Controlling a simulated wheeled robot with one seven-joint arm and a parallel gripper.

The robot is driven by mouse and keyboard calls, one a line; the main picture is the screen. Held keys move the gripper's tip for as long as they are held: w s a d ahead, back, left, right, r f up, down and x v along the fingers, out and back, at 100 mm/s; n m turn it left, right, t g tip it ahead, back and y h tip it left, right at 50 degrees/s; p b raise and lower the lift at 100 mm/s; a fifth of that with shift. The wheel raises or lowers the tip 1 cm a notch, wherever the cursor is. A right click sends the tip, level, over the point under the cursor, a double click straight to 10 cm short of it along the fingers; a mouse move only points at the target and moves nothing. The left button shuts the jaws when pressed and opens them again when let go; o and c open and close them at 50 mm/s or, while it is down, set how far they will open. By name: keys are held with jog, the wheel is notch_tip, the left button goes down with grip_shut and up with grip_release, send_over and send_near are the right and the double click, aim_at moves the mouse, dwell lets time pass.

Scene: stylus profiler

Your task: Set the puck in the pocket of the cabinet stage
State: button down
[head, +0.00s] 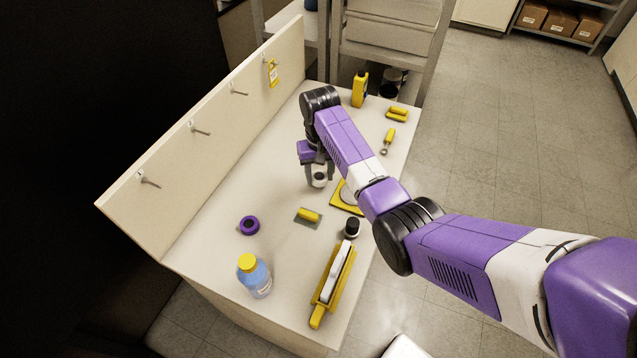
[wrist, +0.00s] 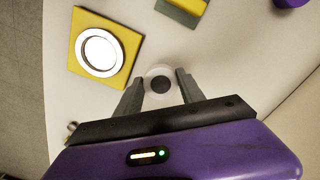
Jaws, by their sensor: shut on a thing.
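My gripper (head: 318,172) is low over the bench, with its fingers shut on a small round white piece with a dark centre, which looks like the puck (head: 319,180). In the wrist view the puck (wrist: 160,85) sits between the two fingertips (wrist: 159,82). Whether it touches the bench top is hard to tell. Beside it lies a yellow square plate (head: 337,206) with a bright white disc ringed in grey; the plate also shows in the wrist view (wrist: 80,64). I cannot make out a cabinet stage or its pocket.
On the bench (head: 215,225) are a purple ring (head: 249,225), a yellow block on a grey plate (head: 309,215), a dark-capped jar (head: 351,228), a yellow-capped bottle (head: 255,278) and a yellow-and-white tool (head: 333,278). A pegged back panel (head: 215,115) stands along the left. The bench's middle left is clear.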

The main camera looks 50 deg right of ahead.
aim_at(320, 177)
notch_tip(320, 177, down, 4)
jog(key=shift+r+b, duration=0.25)
jog(key=shift+b, duration=0.9)
jog(key=shift+r, duration=0.15)
jog(key=c, duration=0.7)
grip_release()
